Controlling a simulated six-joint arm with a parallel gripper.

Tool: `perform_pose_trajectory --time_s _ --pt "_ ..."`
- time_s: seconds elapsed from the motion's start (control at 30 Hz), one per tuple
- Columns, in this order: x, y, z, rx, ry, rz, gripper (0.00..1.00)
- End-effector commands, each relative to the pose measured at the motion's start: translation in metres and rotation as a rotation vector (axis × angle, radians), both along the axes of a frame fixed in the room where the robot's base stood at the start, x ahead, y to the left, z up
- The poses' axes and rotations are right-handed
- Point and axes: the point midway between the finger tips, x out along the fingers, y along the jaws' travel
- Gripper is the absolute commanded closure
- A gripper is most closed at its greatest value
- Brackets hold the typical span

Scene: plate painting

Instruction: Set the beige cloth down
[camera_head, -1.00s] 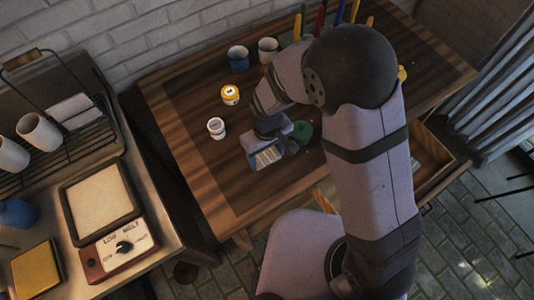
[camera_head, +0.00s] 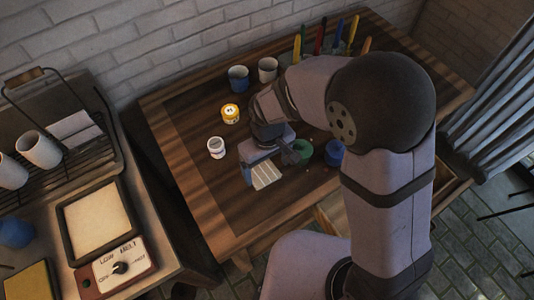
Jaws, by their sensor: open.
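The beige cloth (camera_head: 266,175) lies on the wooden table (camera_head: 215,208) near its front edge, with faint stripes showing. My gripper (camera_head: 262,166) is right above and behind the cloth. Its jaws are open, with one blue finger at the left of the cloth. The arm hides part of the gripper, and I cannot tell whether a finger still touches the cloth.
A white jar (camera_head: 216,148) and a yellow jar (camera_head: 230,114) stand left of my gripper. A blue cup (camera_head: 239,78) and a white cup (camera_head: 268,69) stand behind. A green round thing (camera_head: 304,151) and a blue one (camera_head: 334,152) are to the right.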

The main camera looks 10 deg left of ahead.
Motion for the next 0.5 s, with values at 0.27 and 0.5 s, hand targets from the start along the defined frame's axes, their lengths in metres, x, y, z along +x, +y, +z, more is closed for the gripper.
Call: perform_pose_trajectory --time_s 0.27,0.5 --pt "0.001 0.001 0.048 0.004 -0.004 0.000 0.16" --pt "0.000 0.000 0.070 0.001 -0.001 0.000 0.16"
